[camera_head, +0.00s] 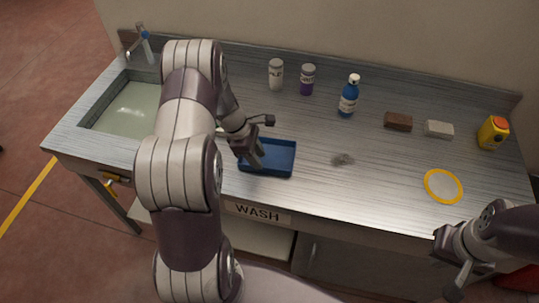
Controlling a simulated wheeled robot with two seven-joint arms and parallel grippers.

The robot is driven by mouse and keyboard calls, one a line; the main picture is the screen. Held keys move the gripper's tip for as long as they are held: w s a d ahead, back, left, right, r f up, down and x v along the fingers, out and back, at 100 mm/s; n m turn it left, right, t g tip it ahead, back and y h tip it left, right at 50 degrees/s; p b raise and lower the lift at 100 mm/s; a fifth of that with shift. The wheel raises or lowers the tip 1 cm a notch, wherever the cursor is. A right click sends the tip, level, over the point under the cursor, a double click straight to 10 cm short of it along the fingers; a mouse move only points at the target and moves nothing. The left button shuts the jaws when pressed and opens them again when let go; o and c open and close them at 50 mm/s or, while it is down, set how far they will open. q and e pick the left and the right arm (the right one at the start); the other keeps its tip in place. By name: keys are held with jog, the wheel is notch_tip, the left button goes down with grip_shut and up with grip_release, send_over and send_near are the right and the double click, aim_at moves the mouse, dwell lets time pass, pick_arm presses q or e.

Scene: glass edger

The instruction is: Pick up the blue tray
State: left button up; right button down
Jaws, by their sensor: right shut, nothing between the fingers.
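The blue tray (280,160) is a shallow, open rectangular box lying flat on the metal counter, near its front edge above the WASH label. My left gripper (256,160) points down at the tray's left end, and its fingers overlap the tray there. I cannot tell whether the fingers are closed on the rim or only beside it. The arm hides part of the tray's left side. My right gripper (450,270) is shut and empty in front of the counter at the lower right, well away from the tray.
A sink (125,108) is at the left of the counter. Behind the tray stand a white jar (275,75), a purple jar (307,80) and a blue bottle (348,98). Brown (398,121) and grey (439,129) blocks, a yellow container (492,133) and a yellow-rimmed disc (443,186) are to the right.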

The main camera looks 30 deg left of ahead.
aim_at(278, 160)
pick_arm(q)
jog(key=x, duration=0.3)
jog(key=p+x, duration=0.1)
jog(key=shift+a+f, duration=0.25)
jog(key=shift+w+d+f, duration=0.15)
jog(key=shift+f, duration=0.1)
grip_shut()
jog(key=shift+r, duration=0.1)
dwell(0.8)
